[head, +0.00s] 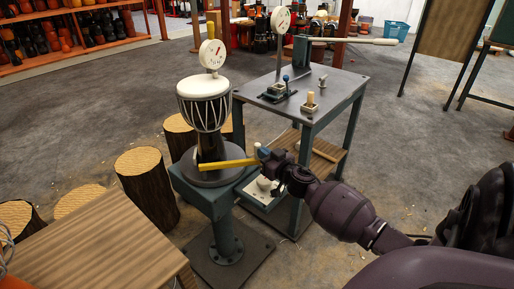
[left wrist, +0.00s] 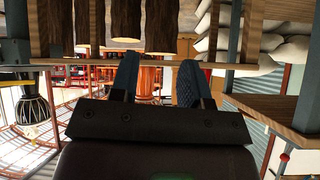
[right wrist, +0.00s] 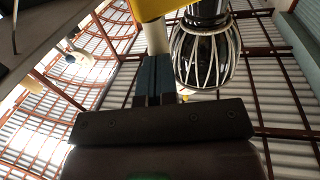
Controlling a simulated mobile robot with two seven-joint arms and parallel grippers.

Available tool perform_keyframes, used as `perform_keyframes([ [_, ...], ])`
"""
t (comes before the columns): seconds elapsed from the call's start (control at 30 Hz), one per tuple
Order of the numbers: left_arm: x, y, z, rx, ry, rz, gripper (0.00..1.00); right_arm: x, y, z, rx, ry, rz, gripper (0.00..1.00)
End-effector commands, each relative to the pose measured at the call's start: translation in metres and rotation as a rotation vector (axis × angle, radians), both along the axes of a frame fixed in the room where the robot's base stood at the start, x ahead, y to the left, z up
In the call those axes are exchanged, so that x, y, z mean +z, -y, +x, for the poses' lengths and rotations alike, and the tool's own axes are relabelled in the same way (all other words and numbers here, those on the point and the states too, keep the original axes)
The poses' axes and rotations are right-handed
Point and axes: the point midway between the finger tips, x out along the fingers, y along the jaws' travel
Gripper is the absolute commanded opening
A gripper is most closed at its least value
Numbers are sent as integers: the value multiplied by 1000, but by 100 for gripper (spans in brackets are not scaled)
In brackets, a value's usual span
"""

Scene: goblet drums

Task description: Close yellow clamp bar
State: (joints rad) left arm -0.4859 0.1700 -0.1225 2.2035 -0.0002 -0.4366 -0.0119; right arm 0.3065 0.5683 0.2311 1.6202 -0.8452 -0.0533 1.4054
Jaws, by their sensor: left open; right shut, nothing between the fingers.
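The yellow clamp bar (head: 228,164) lies roughly level across the front of the drum stand in the head view. A yellow piece, apparently the same bar (right wrist: 160,8), crosses the top of the right wrist view. The goblet drum (head: 203,102) stands upright on the round stand plate, with its white head up; it also shows in the right wrist view (right wrist: 205,58). My right gripper (head: 264,153) is shut and empty at the bar's right end; I cannot tell whether it touches. Its closed fingers show in its wrist view (right wrist: 154,78). My left gripper (left wrist: 157,80) is open and empty, outside the head view.
A grey metal table (head: 335,88) with a lever press and small fittings stands just behind my right gripper. A dial gauge (head: 212,54) rises behind the drum. Log stumps (head: 148,185) and a wooden tabletop (head: 95,240) stand to the left. Open floor lies farther back.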

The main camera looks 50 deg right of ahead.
Motion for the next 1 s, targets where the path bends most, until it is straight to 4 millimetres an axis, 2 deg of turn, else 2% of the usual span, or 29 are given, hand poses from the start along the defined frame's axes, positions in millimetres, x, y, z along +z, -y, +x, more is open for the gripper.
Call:
perform_keyframes([
  [0.1, -3, 3, 1, -13, 7, 5, 43, -4, 15, 15, 94, -8, -7, 0],
  [0.4, -11, 9, 4, -50, 12, 31, 43, -8, 41, 57, 340, -13, -5, 0],
  [0.8, -10, 16, 17, -106, 55, 68, 43, -6, 54, 105, 589, -9, -2, 0],
  [1.0, -8, 18, 21, -126, 72, 81, 43, -4, 55, 119, 584, -6, -1, 0],
])
